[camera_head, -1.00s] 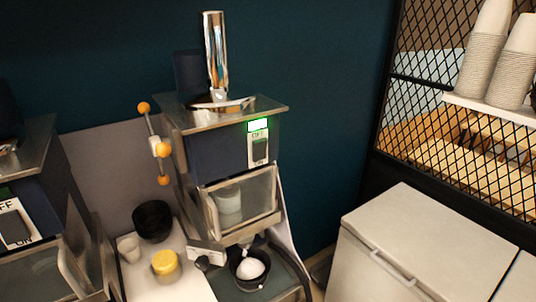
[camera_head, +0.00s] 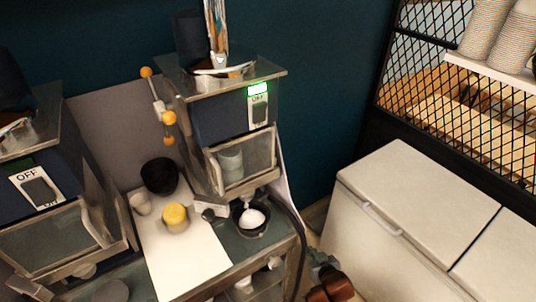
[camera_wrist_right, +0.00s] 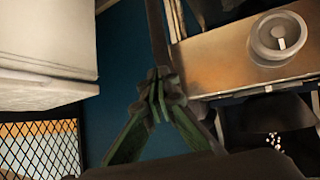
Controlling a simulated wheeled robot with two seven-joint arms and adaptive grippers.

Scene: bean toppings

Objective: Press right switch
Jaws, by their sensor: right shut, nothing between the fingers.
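The right switch (camera_head: 258,109) is a dark rocker on a white plate marked OFF, on the front of the right dark-blue machine (camera_head: 220,119). A small green light (camera_head: 258,89) glows above it. My right gripper (camera_head: 320,259) is at the bottom, below and to the right of the switch and well apart from it. In the right wrist view its fingers (camera_wrist_right: 157,96) are shut with nothing between them. White contents (camera_head: 251,218) lie in a black bowl (camera_head: 240,231) under the machine's spout. My left gripper is not seen.
A left machine (camera_head: 50,215) has its own OFF switch (camera_head: 37,187). A white chest (camera_head: 420,190) is on the right. The gap before the teal wall is narrow.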

